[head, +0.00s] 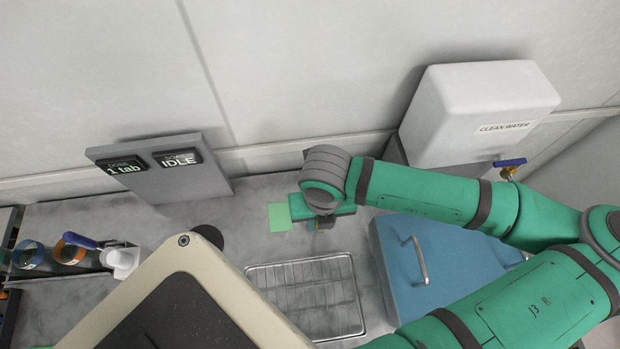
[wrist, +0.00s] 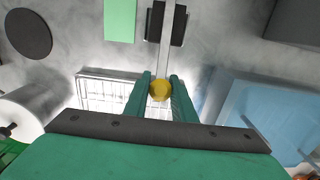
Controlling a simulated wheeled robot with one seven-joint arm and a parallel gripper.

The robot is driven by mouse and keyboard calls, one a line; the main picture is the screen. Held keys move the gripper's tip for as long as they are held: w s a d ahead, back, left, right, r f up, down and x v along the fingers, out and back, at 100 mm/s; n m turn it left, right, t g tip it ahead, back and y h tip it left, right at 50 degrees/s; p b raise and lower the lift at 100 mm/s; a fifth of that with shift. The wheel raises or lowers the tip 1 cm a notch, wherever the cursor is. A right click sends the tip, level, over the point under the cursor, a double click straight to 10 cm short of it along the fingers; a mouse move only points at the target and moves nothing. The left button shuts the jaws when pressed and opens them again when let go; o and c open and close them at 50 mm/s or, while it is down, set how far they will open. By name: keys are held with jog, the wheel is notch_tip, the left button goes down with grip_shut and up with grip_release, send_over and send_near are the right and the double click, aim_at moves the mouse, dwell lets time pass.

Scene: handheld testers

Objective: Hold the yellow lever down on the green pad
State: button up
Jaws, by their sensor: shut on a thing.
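My gripper (wrist: 160,77) is shut on the yellow knob (wrist: 159,91) of the lever, with one green finger on each side. The lever's pale straight shaft (wrist: 166,45) runs from the knob up to a dark block (wrist: 155,22) at the top of the wrist view. The green pad (wrist: 119,20) lies flat to the left of that block, apart from the knob. The pad also shows in the head view (head: 280,218), bare, just left of my gripper. In the head view my wrist hides most of the lever and fingers.
A wire rack (head: 305,290) lies in front of the pad. A blue box with a handle (head: 400,275) stands right. A white water tank (head: 475,110) is behind. A grey panel (head: 190,180) reads "1 tab" and "IDLE". A black disc (wrist: 29,33) lies left of the pad.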

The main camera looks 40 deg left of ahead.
jog(key=shift+w+r, duration=0.1)
jog(key=shift+r, duration=0.6)
jog(key=shift+w+a+r, duration=0.4)
jog(key=shift+a+r, duration=0.1)
jog(key=shift+r, duration=0.15)
jog(key=shift+w+a+r, duration=0.4)
jog(key=shift+a+r, duration=0.1)
jog(key=shift+r, duration=0.15)
jog(key=shift+w+a+r, duration=0.4)
jog(key=shift+a+r, duration=0.1)
jog(key=shift+r, duration=0.15)
jog(key=w+a+r, duration=0.1)
jog(key=a, duration=0.1)
jog(key=w+a+r, duration=0.1)
jog(key=w, duration=0.1)
jog(key=shift+w+a+r, duration=0.15)
jog(key=shift+a+r, duration=0.15)
jog(key=shift+a, duration=0.1)
jog(key=o, duration=2.2)
